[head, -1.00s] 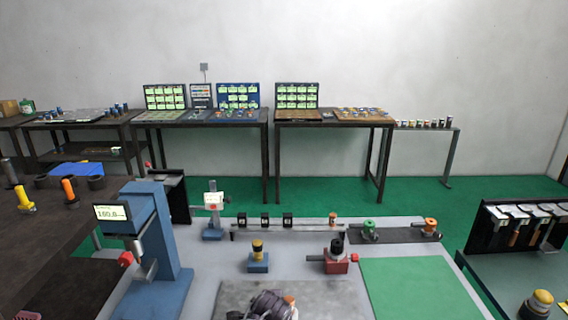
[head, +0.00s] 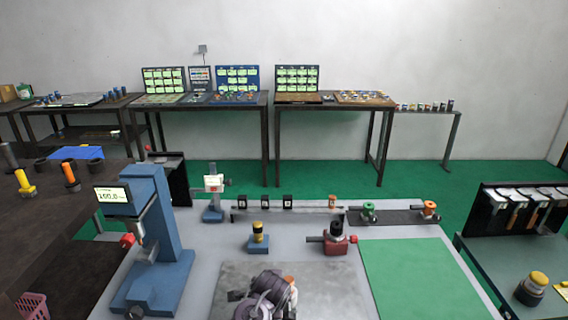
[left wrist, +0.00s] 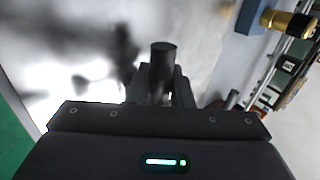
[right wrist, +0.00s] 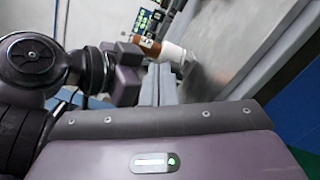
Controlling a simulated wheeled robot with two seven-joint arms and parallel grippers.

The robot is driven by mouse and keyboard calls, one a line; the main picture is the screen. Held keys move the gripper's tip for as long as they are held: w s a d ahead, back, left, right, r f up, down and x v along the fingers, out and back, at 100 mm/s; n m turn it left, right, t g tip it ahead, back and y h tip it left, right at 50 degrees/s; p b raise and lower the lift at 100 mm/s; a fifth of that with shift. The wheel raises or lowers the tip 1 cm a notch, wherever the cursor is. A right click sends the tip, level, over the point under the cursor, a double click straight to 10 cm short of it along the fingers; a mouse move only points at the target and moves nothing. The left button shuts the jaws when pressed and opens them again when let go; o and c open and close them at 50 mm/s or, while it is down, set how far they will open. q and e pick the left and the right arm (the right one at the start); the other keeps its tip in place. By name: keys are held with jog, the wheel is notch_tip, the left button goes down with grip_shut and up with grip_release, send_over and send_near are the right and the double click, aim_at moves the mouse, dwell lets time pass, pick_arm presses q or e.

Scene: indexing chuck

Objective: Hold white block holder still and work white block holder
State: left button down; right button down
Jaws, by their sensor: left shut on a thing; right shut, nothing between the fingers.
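A small orange-and-white part, which I take to be the white block holder (head: 290,282), shows at the bottom of the head view over the grey plate, partly hidden by my dark arm links. In the right wrist view its white body (right wrist: 172,52) and brown-orange end lie just beyond my right gripper (right wrist: 159,84). My right gripper is shut and empty; I cannot tell whether its tips touch the part. My left gripper (left wrist: 162,84) is shut on a dark cylindrical piece (left wrist: 163,57) standing up between its fingers. Whether this piece belongs to the holder is unclear.
A blue press-like stand (head: 152,240) with a display is left of the grey plate (head: 340,290). A yellow-topped blue fixture (head: 258,239) and a red fixture (head: 336,240) stand behind it. The green mat (head: 420,280) at right is clear.

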jog(key=shift+w, duration=1.55)
jog(key=shift+a+f, duration=0.1)
jog(key=shift+f, duration=0.15)
jog(key=shift+f, duration=0.2)
jog(key=shift+d+f, duration=0.4)
jog(key=shift+f, duration=0.2)
jog(key=shift+s+f, duration=0.1)
jog(key=shift+f, duration=0.15)
jog(key=shift+d, duration=0.2)
